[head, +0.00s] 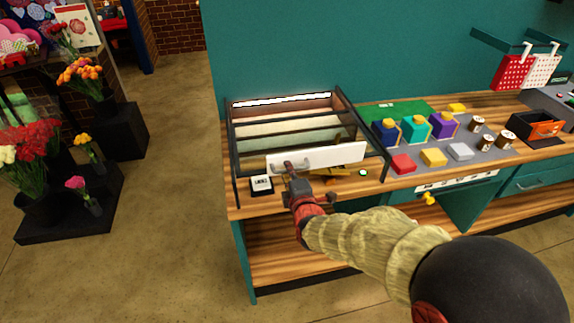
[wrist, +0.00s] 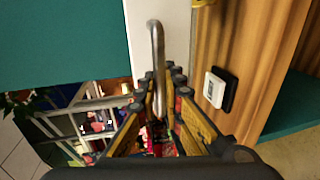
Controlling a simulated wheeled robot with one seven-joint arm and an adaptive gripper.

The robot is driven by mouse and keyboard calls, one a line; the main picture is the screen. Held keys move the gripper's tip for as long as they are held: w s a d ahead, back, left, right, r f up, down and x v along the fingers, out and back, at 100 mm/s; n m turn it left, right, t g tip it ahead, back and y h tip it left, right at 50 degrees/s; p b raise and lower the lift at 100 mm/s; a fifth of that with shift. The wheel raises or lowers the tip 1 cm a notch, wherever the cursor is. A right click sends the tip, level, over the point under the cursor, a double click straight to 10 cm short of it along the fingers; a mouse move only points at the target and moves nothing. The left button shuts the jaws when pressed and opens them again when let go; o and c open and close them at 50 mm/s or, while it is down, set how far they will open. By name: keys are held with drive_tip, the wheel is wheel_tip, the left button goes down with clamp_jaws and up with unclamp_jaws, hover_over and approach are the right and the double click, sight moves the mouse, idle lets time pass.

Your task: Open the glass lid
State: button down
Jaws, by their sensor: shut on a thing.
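A dark-framed case (head: 233,150) with several slanted, pale panels stands on the wooden counter. Its front white panel (head: 340,155) carries a metal handle, which I take to be the glass lid's; the glass itself is hard to make out. In the wrist view the handle (wrist: 157,50) is a curved grey bar beside the white panel (wrist: 150,20). My gripper (head: 291,174) is at the left part of the front panel. In the wrist view its fingers (wrist: 160,105) close around the lower part of the handle. The gripper hides part of the handle in the head view.
A small black-and-white block (head: 262,184) sits left of my gripper. Blue, teal and purple containers (head: 415,128), coloured blocks (head: 433,157) and small jars stand right of the case. Flower stands (head: 70,205) are at the left. The floor between is free.

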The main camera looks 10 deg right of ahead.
drive_tip(key=c, duration=2.2)
unclamp_jaws()
drive_tip(key=shift+s, duration=0.1)
drive_tip(key=v, duration=1.1)
drive_tip(key=shift+s+r, duration=0.1)
drive_tip(key=shift+s, duration=0.3)
